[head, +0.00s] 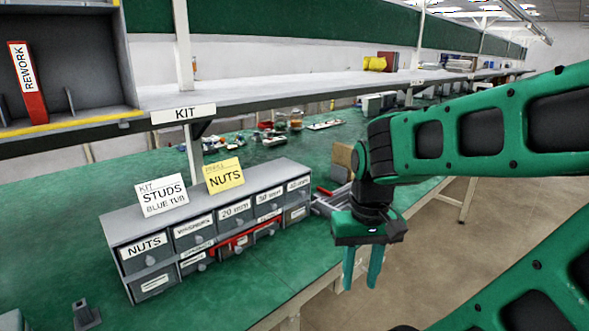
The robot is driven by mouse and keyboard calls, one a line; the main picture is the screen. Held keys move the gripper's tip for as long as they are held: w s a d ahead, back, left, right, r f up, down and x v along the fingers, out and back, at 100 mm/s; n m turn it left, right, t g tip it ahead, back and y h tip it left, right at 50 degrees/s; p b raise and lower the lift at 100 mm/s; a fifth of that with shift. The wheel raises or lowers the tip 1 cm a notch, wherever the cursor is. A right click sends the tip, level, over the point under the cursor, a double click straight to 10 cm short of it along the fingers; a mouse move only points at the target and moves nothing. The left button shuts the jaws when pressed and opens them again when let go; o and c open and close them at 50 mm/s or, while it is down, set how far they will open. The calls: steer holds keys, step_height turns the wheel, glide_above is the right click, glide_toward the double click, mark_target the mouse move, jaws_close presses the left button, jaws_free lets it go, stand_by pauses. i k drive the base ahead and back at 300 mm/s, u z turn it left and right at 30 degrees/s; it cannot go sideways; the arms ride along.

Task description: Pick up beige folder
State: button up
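My gripper (361,270) hangs at the right of the bench in the head view, fingers pointing down. Its two green fingers are apart with nothing between them. It is in front of the bench's front edge, right of the drawer unit. A tan, upright flat-sided thing (342,153) stands on the bench behind my gripper's wrist. My arm hides part of it, and I cannot tell whether it is the beige folder. No other beige folder can be made out.
A grey drawer unit (168,238) with labelled drawers and two cards on top stands on the green bench (50,235). A shelf (270,95) runs above, with a red REWORK binder (28,85) in a bay at left. Small parts lie further back. Floor is open at right.

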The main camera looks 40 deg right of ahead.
mark_target(341, 156)
steer(key=u, duration=1.9)
steer(key=k, duration=1.85)
steer(key=z, duration=2.3)
steer(key=i, duration=0.95)
steer(key=z, duration=0.05)
